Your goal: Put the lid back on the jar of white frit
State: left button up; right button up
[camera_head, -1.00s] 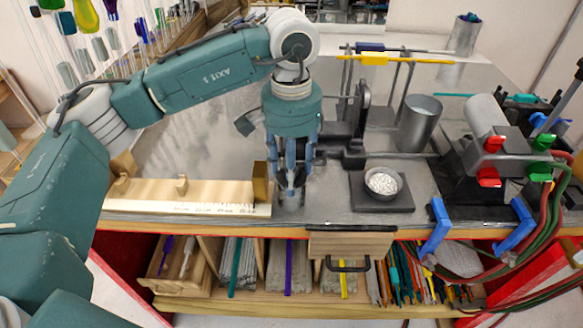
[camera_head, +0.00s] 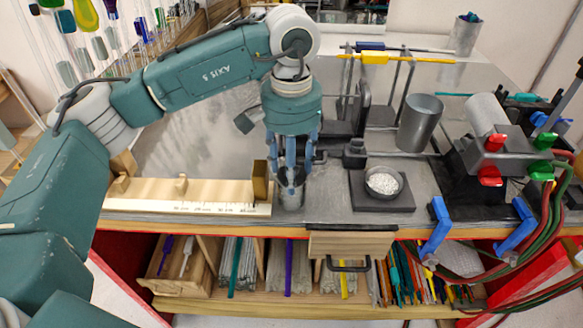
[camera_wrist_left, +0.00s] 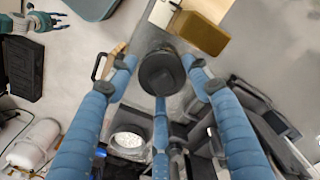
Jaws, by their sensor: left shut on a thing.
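A dish of white grains (camera_head: 383,181) stands on a dark pad to the right. My right gripper (camera_wrist_left: 48,20) shows small in the left wrist view, its fingers apart, away from the jar.
A small dark object (camera_head: 355,153), a metal cup (camera_head: 419,124) and a torch (camera_head: 488,150) stand to the right. A drawer (camera_head: 350,245) is below the bench top.

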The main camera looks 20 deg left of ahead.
pick_arm(q)
jog(key=shift+b, duration=0.3)
dwell(0.5)
jog(key=shift+f+b, duration=0.15)
jog(key=shift+b, duration=0.2)
dwell(0.7)
jog(key=shift+b, duration=0.3)
dwell(0.4)
dwell(0.3)
jog(key=o, duration=1.4)
